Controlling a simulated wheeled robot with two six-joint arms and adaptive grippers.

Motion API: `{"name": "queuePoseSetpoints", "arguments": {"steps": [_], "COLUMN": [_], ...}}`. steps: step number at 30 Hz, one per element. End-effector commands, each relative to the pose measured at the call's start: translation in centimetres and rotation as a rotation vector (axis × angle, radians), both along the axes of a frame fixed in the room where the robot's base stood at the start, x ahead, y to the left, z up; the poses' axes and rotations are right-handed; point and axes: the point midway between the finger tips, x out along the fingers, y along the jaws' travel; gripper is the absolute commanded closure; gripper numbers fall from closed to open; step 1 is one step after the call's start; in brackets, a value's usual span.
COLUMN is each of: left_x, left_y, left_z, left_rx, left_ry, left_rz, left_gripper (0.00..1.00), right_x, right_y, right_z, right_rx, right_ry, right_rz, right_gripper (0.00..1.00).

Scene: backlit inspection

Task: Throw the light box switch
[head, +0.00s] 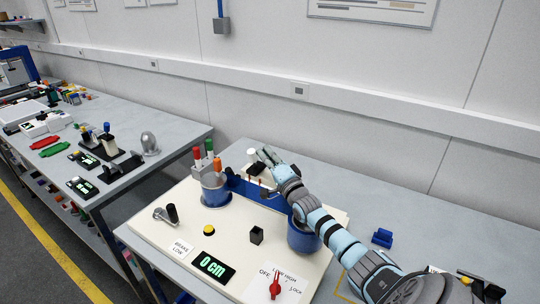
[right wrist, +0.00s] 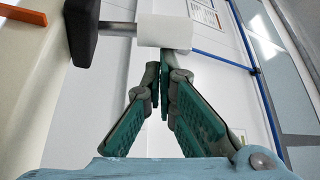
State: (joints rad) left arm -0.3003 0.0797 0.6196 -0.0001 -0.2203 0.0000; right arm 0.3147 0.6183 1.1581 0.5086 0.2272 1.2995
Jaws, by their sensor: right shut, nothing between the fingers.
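My right gripper (head: 268,156) reaches over the back of the cream board (head: 150,232), near a white cylinder (head: 251,155) and a small black block (head: 256,169). In the right wrist view my gripper's green-padded fingers (right wrist: 163,75) are shut and empty. Their tips are close to a white piece (right wrist: 165,31) on a grey rod with a black end (right wrist: 83,30); I cannot tell if they touch. I cannot tell for certain which part is the light box switch. My left gripper is not in view.
A cluttered bench (head: 180,141) stands left.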

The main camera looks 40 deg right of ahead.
Motion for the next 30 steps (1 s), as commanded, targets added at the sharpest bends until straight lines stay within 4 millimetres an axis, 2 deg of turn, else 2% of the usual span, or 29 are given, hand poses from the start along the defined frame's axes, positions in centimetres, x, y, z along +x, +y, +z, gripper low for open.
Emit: {"name": "queuePoseSetpoints", "arguments": {"steps": [6,23,26,30], "left_x": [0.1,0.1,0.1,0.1], "left_y": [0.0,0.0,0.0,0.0], "left_z": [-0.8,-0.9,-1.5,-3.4], "left_rx": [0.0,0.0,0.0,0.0], "left_ry": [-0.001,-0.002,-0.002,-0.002], "left_rz": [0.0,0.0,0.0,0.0], "left_gripper": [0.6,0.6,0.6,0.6], "right_x": [0.0,-0.1,-0.2,-0.7], "right_y": [0.5,0.4,-0.4,-3.1], "right_z": [-0.2,0.0,0.1,0.7], "right_rx": [-0.053,-0.066,-0.068,-0.072], "right_ry": [-0.015,-0.018,-0.018,-0.019], "right_rz": [0.001,0.001,-0.003,-0.013], "right_gripper": [1.0,1.0,1.0,1.0]}}
